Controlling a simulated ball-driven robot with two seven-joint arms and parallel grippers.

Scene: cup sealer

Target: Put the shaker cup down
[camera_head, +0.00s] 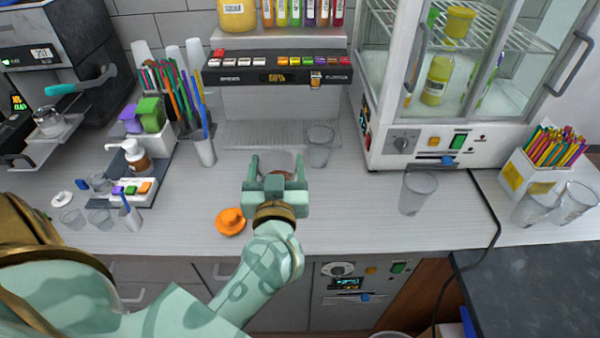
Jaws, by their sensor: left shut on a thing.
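My left gripper (277,168) reaches out over the counter, in front of the dispenser. It is shut on a clear cup (281,160), which I take to be the shaker cup. Only the cup's upper part shows between the fingers, with something reddish-brown inside. The fingers and wrist hide its lower part, so I cannot tell whether it touches the counter. My right gripper is not in view.
A clear cup (319,146) stands just right of the gripper, and another clear cup (416,192) stands farther right. An orange round piece (230,221) lies near the counter's front edge. The counter (350,205) between gripper and right cup is clear.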

